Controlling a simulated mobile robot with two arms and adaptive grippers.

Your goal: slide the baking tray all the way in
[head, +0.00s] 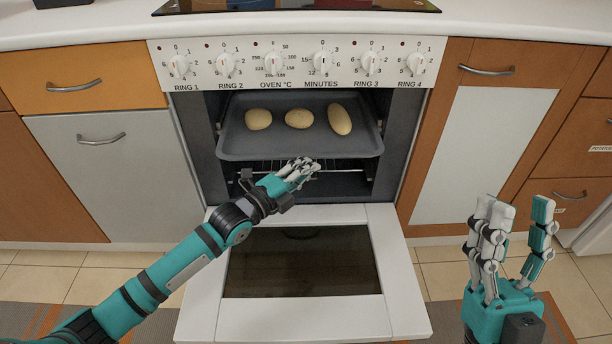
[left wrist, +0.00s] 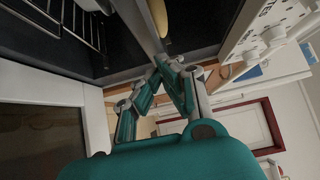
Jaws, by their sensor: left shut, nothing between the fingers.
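The dark grey baking tray (head: 235,147) sits level in the oven's upper part, with three pale bread pieces on it, the right one (head: 339,119) longer. Its front edge shows along the opening; I cannot tell how far it stands out. My left gripper (head: 304,170) is shut and empty, just in front of and below the tray's front edge, near its middle. In the left wrist view the shut fingers (left wrist: 170,66) are close to the tray's edge; contact is unclear. My right gripper (head: 518,208) is open and empty, away at the right.
The oven door (head: 385,240) is folded down, and my left arm passes over it. A wire rack (head: 330,169) is below the tray. The control panel (head: 300,65) with knobs is above the opening. Cabinets stand on both sides, and the worktop (head: 115,22) is above.

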